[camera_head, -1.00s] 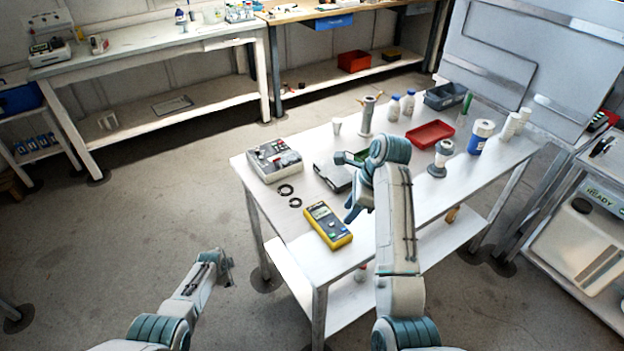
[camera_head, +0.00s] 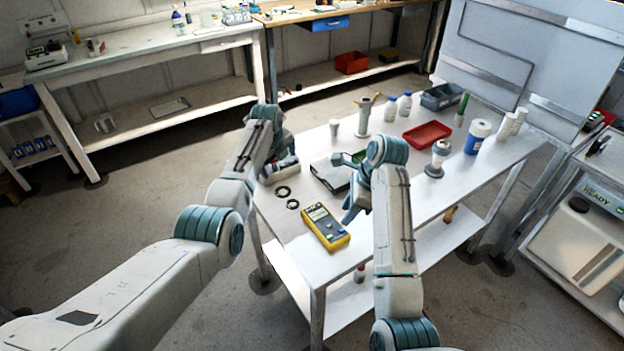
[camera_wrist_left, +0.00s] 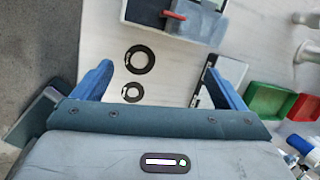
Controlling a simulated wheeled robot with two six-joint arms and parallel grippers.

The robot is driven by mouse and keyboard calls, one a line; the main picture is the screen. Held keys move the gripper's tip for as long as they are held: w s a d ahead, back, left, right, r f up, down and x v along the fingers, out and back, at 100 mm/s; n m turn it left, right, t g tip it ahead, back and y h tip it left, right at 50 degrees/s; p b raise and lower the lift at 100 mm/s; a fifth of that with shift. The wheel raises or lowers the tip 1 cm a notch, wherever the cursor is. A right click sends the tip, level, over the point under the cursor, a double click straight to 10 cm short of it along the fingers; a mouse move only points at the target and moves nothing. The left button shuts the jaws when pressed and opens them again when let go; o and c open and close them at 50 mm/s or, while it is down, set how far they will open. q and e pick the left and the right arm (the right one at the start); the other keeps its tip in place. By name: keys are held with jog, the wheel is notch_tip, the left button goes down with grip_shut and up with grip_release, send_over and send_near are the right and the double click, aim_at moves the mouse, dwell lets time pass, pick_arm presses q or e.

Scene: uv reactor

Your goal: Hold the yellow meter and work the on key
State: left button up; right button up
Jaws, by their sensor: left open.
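The yellow meter (camera_head: 325,228) lies face up near the front left of the white table, with a dark screen area and keys on its face; its on key is too small to pick out. The meter is not seen in the left wrist view. My left gripper (camera_head: 285,163) is over the table's left end, beyond the meter and in front of the grey instrument. Its two blue fingers (camera_wrist_left: 160,82) are apart with nothing between them but two black rings lying beyond. My right gripper (camera_head: 353,203) hangs just right of and behind the meter, apart from it; its jaws are unclear.
Two black rings (camera_head: 287,198) lie between the meter and the grey instrument (camera_wrist_left: 178,15), which has a red part. A black-edged flat case (camera_head: 328,174), a red tray (camera_head: 427,134) and bottles stand farther back. The table's front left corner is clear.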

aim_at(311, 206)
pick_arm(q)
jog(key=s+d+r+m+g, duration=0.2)
jog(key=s+d+g, duration=0.1)
jog(key=s+d, duration=0.65)
jog(key=shift+g+y, duration=0.3)
jog(key=f, duration=0.7)
jog(key=d+f, duration=0.1)
jog(key=f, duration=0.3)
jog(key=shift+w+f, duration=0.1)
jog(key=shift+f, duration=0.05)
pick_arm(e)
jog(key=shift+a, duration=0.1)
pick_arm(q)
jog(key=c, duration=1)
jog(key=shift+c, duration=1.1)
pick_arm(e)
jog(key=shift+c, duration=0.7)
grip_shut()
